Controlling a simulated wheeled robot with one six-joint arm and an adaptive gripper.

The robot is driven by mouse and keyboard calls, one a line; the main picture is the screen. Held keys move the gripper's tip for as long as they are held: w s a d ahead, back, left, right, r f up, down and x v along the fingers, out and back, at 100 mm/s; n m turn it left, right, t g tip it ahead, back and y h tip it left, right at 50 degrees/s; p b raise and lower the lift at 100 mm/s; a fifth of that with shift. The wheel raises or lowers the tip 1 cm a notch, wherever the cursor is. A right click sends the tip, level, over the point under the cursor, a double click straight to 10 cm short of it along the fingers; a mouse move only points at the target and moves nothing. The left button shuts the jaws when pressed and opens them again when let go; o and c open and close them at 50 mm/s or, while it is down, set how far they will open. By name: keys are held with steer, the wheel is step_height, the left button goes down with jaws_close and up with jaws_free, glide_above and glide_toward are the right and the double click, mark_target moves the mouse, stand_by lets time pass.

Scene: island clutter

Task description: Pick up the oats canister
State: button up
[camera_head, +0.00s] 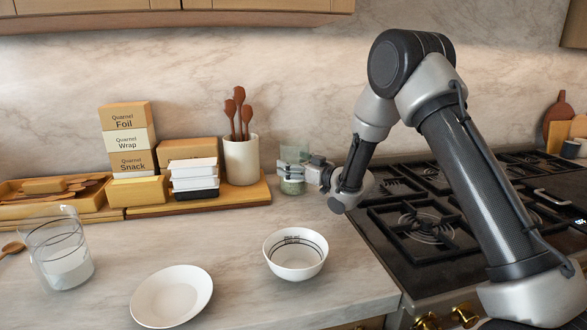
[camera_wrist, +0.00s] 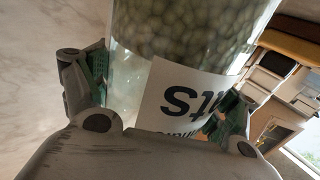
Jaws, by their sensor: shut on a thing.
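The oats canister (camera_head: 292,186) is a clear container with pale greenish contents, near the back wall beside the utensil crock. In the wrist view the canister (camera_wrist: 195,35) fills the upper middle, and its white label shows part of a word ending in "ts", upside down. My gripper (camera_head: 300,172) reaches it from the right and is shut on it. In the wrist view the fingers of my gripper (camera_wrist: 160,95) lie on both sides of the canister. Part of the canister is hidden by my gripper. I cannot tell whether its base touches the counter.
A cream crock (camera_head: 241,162) with wooden spoons stands close on the left, on a wooden board (camera_head: 235,197) with stacked containers. A white bowl (camera_head: 296,262), a plate (camera_head: 160,302) and a glass jar (camera_head: 50,240) stand in front. A gas hob (camera_head: 410,235) lies right.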

step_height(320, 180, up, 18)
stand_by(0.4)
steer(key=shift+d+f, duration=0.1)
stand_by(1.6)
